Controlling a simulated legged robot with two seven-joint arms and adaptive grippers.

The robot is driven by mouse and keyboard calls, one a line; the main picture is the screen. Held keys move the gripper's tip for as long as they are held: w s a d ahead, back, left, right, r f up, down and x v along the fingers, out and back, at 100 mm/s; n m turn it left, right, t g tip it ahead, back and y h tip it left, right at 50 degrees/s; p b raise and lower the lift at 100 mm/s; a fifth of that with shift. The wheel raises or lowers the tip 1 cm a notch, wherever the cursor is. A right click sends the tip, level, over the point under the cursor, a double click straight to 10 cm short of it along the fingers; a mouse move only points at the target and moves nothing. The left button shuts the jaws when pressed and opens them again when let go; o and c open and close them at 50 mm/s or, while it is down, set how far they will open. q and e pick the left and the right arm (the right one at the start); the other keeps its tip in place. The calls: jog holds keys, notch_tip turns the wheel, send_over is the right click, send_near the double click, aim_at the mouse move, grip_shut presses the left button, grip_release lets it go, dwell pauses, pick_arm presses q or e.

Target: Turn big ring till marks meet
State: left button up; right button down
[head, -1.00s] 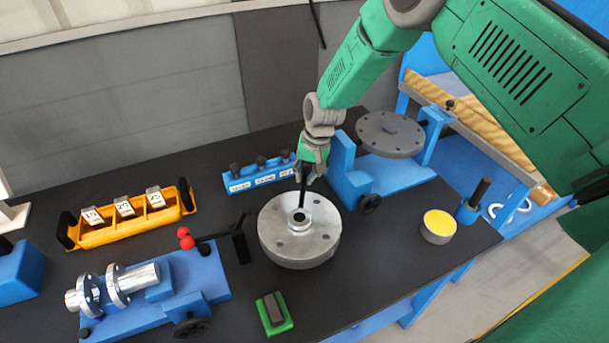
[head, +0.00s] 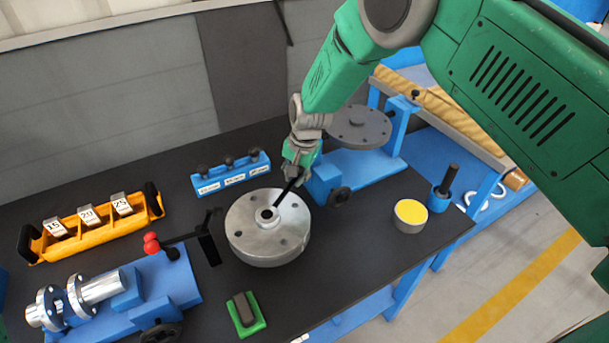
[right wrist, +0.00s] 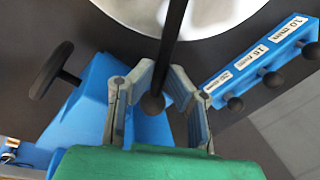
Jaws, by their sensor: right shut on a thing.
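The big silver flanged ring (head: 250,243) lies flat on the dark bench, with a raised hub (head: 291,218) and several holes in its top face. No marks can be made out on it. My right gripper (head: 294,176) is above the ring's far right edge, shut on a thin black rod (head: 283,194). The rod slants down left toward the hub; whether its tip touches is unclear. In the right wrist view the rod (right wrist: 173,40) passes between the fingers (right wrist: 158,78), a ball at its near end, the ring's pale rim (right wrist: 215,15) beyond. My left gripper is not in view.
A blue stand with a grey disc (head: 357,127) is close behind my gripper. A labelled blue rack (head: 232,176) is at the back. An orange tray (head: 95,234), blue fixture (head: 170,283), green block (head: 246,314) and yellow-topped cup (head: 410,214) surround the ring.

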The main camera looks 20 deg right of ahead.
jog(key=shift+s+d+m, duration=0.25)
jog(key=shift+m, duration=0.15)
jog(key=shift+d, duration=0.1)
jog(key=c, duration=1.6)
grip_release()
jog(key=shift+s, duration=0.1)
jog(key=shift+r, duration=0.1)
jog(key=r, duration=0.3)
jog(key=s+d+r, duration=0.1)
jog(key=r, duration=0.7)
jog(key=shift+s+d+r, duration=0.15)
jog(key=shift+s+r, duration=0.1)
jog(key=shift+s, duration=0.1)
